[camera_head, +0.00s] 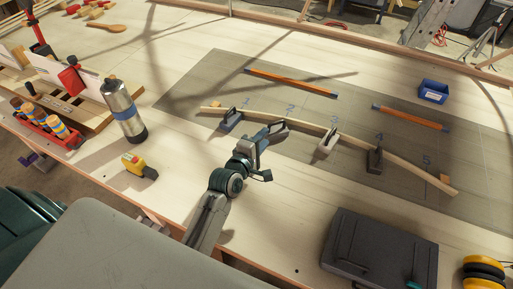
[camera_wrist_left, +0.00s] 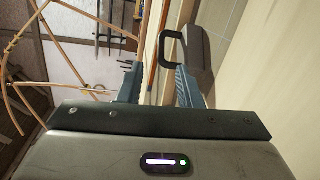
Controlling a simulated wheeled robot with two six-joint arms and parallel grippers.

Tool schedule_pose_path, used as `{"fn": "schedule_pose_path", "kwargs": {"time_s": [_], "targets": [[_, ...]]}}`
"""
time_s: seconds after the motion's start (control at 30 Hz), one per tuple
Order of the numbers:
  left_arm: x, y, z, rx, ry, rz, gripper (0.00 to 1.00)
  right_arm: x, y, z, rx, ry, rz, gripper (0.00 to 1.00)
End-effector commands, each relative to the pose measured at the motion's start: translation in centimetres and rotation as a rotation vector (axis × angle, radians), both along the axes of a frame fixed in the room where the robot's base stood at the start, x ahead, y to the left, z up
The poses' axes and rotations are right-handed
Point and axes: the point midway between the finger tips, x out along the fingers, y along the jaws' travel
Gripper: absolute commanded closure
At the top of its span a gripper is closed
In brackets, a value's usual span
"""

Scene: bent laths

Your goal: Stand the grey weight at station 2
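A grey weight with a dark loop handle (camera_head: 278,126) stands by the lath below the numeral 2 (camera_head: 290,107). In the left wrist view its handle (camera_wrist_left: 163,48) and grey body (camera_wrist_left: 199,52) show just beyond the fingers. My left gripper (camera_head: 257,146) is on the near side of this weight; its fingers look apart, with nothing clearly between them (camera_wrist_left: 157,88). Contact with the handle cannot be told. The long bent wooden lath (camera_head: 410,170) runs across the grey mat (camera_head: 205,90). My right gripper is not in view.
Other weights stand along the lath: a blue-grey one (camera_head: 231,121) below 1, a pale one (camera_head: 326,146) near 3, a dark one (camera_head: 375,160) near 4. A black case (camera_head: 380,250) lies at front right. A steel flask (camera_head: 122,108) stands left. Orange strips (camera_head: 290,82) lie behind.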

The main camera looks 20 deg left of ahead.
Motion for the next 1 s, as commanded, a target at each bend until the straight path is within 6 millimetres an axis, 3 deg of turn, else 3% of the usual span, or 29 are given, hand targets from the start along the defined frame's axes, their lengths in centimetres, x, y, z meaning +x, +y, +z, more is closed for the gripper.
{"fn": "schedule_pose_path", "kwargs": {"time_s": [0.1,0.3,0.87,1.0], "targets": [[-2.1,0.3,0.1,0.002,-0.001,0.001,0.68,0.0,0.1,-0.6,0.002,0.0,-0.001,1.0],[-3.8,0.5,0.5,0.002,0.0,0.0,0.68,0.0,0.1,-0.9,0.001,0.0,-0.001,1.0],[-4.0,0.5,0.7,0.001,-0.001,0.0,0.68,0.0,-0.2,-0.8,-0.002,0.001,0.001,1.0],[-4.0,0.5,2.4,0.001,-0.001,0.0,0.68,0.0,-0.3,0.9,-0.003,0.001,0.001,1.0]]}}
